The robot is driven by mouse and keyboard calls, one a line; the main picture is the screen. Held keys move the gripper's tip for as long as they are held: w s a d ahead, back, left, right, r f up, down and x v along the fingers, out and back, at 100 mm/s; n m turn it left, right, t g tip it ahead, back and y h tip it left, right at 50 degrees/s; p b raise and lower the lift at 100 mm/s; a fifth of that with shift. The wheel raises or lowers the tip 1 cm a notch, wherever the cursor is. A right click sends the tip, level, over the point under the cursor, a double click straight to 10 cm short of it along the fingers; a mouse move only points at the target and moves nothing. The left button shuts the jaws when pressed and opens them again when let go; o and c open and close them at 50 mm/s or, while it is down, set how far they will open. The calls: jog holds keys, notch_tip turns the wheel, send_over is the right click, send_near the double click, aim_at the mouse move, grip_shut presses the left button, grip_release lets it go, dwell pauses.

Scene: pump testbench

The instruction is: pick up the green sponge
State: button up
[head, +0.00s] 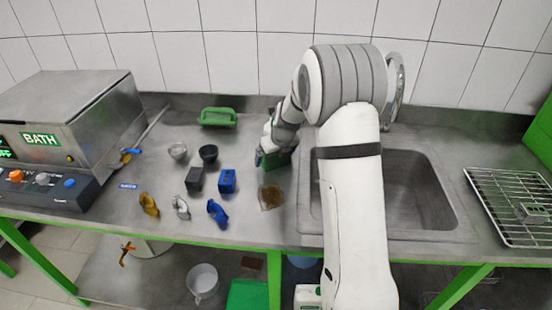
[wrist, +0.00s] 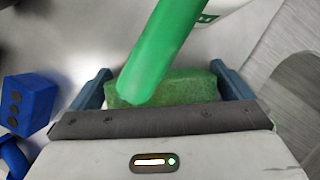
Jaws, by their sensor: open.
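The green sponge (wrist: 195,84) lies between the fingers of my gripper (wrist: 165,88) in the wrist view. My gripper is open, with one blue-grey finger at each end of the sponge. I cannot tell whether the fingers touch it. A green rod-like part (wrist: 163,45) covers some of the sponge's left half. In the head view my gripper (head: 267,150) is low over the counter, left of the sink. Green (head: 283,157) shows beside it there, partly hidden by my arm; I cannot tell if that is the sponge.
A blue block (head: 227,180) and a brown piece (head: 271,197) lie near my gripper. The sink (head: 405,200) is to the right. A green tray (head: 218,117) is at the back.

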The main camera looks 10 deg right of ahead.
jog(key=shift+c, duration=0.3)
jog(key=c, duration=0.8)
jog(key=shift+r, duration=0.15)
